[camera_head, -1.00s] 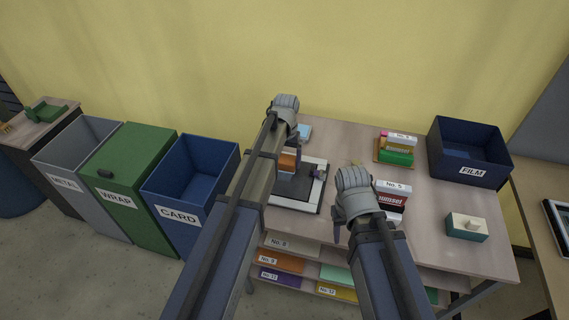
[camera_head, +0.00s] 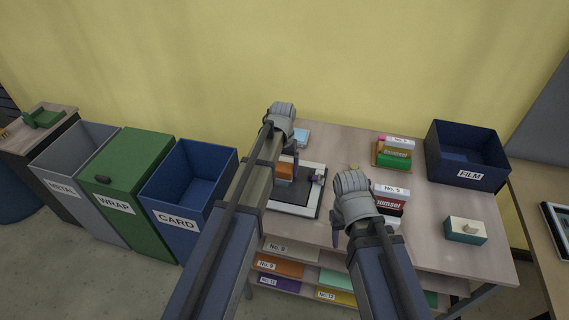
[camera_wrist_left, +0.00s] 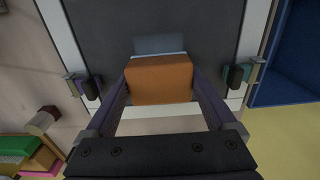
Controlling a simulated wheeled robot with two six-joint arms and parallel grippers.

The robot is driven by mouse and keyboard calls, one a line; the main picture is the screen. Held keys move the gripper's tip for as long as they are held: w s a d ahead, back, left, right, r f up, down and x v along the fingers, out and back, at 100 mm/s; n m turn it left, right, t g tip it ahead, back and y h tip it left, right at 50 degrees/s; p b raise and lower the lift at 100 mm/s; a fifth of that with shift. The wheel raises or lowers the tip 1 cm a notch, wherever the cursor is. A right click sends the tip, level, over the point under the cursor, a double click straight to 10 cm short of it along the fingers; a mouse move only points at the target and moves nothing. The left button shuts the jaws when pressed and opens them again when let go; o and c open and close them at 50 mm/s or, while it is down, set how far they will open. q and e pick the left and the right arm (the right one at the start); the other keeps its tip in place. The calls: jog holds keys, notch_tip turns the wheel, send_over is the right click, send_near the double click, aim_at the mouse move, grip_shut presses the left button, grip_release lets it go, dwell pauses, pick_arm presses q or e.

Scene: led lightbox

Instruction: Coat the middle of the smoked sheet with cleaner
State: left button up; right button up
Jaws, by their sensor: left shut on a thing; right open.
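The smoked sheet (camera_wrist_left: 100,30) is a dark panel in the white-framed lightbox (camera_head: 292,209) on the table; small clips grip its edges. My left gripper (camera_wrist_left: 161,92) is shut on an orange block (camera_wrist_left: 160,80) with a pale edge, over the sheet. The block also shows in the head view (camera_head: 285,172). A lighter blue-grey patch (camera_wrist_left: 160,44) lies on the sheet beside the block; I cannot tell whether it is cleaner or a reflection. Whether the block touches the sheet is unclear. My right gripper (camera_head: 338,237) is open and empty, right of the lightbox.
Labelled boxes (camera_head: 390,200) stand right of the lightbox, near my right arm. Behind them is a stack with a green box (camera_head: 394,160). A blue FILM bin (camera_head: 468,174) and a teal-and-cream block (camera_head: 465,236) are further right. Metal, wrap and card bins (camera_head: 175,222) stand left.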

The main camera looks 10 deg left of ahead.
aim_at(280, 185)
pick_arm(q)
jog(key=shift+s, duration=0.4)
jog(key=shift+s+a, duration=0.1)
jog(key=shift+s, duration=1.6)
jog(key=shift+s, duration=1.8)
jog(key=shift+w, duration=0.2)
jog(key=shift+w, duration=1.65)
